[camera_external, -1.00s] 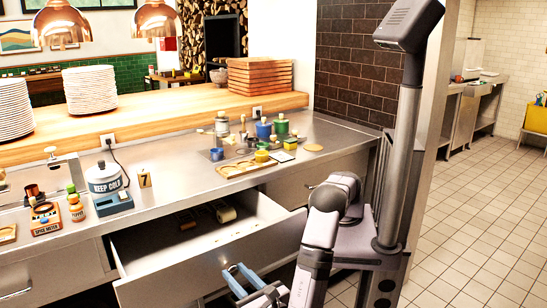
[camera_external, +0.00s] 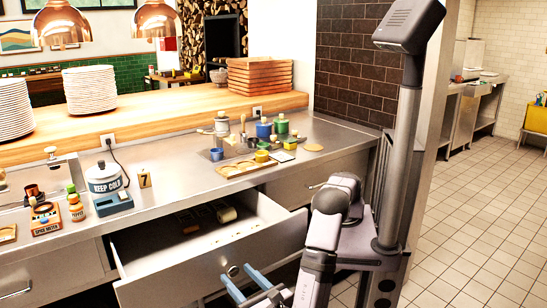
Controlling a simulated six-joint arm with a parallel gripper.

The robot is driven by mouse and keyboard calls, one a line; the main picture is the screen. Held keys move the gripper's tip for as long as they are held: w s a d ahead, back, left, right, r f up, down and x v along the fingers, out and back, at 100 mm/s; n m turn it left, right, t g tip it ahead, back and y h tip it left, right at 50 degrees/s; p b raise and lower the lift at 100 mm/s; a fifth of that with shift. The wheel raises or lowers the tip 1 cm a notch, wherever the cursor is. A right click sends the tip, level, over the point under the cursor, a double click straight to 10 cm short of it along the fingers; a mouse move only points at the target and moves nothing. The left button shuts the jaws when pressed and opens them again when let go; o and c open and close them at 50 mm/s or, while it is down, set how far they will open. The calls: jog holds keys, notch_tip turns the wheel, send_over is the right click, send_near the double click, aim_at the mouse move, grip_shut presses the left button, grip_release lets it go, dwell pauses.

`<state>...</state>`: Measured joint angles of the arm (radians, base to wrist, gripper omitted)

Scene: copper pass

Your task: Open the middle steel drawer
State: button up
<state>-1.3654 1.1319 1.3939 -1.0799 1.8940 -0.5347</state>
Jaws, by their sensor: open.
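The middle steel drawer (camera_external: 180,262) stands pulled far out from under the counter, its inside open to view. A few rolled or cylindrical items (camera_external: 225,213) lie toward its back. Its handle (camera_external: 232,270) shows on the drawer front. My gripper (camera_external: 246,282) is at the drawer front, its two blue fingers spread apart on either side below the handle. The fingers are open and hold nothing that I can see. Whether a finger still touches the handle cannot be told. The lower part of the gripper is partly cut off by the picture's bottom edge.
Closed drawers lie to the left (camera_external: 45,278) and right (camera_external: 325,180). Tiled floor (camera_external: 470,220) is free at right.

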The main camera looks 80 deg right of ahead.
jog(key=p+v, duration=0.1)
jog(key=v, duration=0.5)
jog(key=shift+s+a, duration=0.15)
notch_tip(320, 180, up, 13)
jog(key=w+d+g+p, duration=0.1)
jog(key=d+p, duration=0.1)
jog(key=p, duration=1.1)
notch_tip(320, 180, down, 10)
jog(key=g+y, duration=0.2)
jog(key=y, duration=0.1)
jog(key=shift+w+p+x, duration=0.3)
jog(key=shift+p+x, duration=0.9)
jog(key=shift+x, duration=1.25)
jog(key=shift+w+d+f, duration=0.25)
jog(key=shift+w+d, duration=0.05)
jog(key=shift+w, duration=0.25)
